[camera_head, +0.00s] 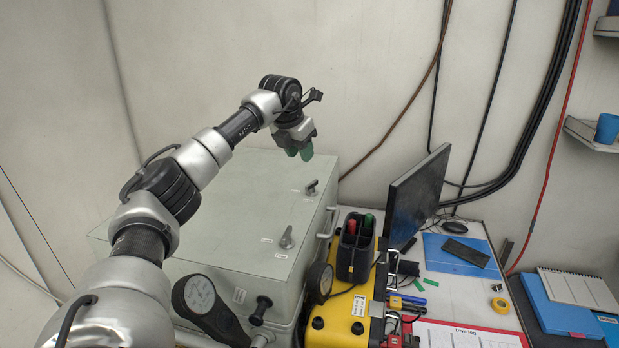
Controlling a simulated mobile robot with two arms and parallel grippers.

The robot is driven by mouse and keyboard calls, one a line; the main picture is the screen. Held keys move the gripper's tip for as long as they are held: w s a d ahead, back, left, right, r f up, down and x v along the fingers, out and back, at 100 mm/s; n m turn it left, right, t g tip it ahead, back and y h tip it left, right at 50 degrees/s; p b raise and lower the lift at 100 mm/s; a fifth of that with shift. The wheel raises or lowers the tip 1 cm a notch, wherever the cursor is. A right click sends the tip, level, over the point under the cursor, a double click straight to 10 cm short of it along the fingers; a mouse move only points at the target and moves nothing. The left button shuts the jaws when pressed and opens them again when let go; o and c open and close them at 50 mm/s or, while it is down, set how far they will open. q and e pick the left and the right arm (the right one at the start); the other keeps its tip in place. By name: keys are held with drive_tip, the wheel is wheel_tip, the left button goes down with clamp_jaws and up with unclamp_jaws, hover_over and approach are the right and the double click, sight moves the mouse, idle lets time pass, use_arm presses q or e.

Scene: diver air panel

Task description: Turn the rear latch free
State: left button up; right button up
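A pale grey-green box (225,190) stands against the wall, with two latches on its top near the right edge. The rear latch (312,187) is a small grey lever with a label beside it. The front latch (287,238) is a similar lever, nearer to me. My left gripper (299,153) has green fingertips and points down above the back of the box, behind and a little left of the rear latch. It looks apart from the latch and holds nothing I can see. Its fingertips show close together, and the gap is unclear. My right gripper is not in view.
A handle (328,222) is on the box's right side. Gauges (200,295) stand at its front. A yellow case (340,318) with a dark tool holder (354,248) is to the right, before a monitor (416,195). The wall is close behind.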

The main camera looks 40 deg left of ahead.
sight(311, 183)
use_arm(q)
drive_tip(key=p+x, duration=0.3)
drive_tip(key=x, duration=0.6)
drive_tip(key=shift+w+d+f, duration=0.1)
drive_tip(key=shift+w+f, duration=0.05)
drive_tip(key=shift+w+f+p, duration=0.2)
drive_tip(key=shift+f+p, duration=0.1)
drive_tip(key=shift+f, duration=0.3)
clamp_jaws()
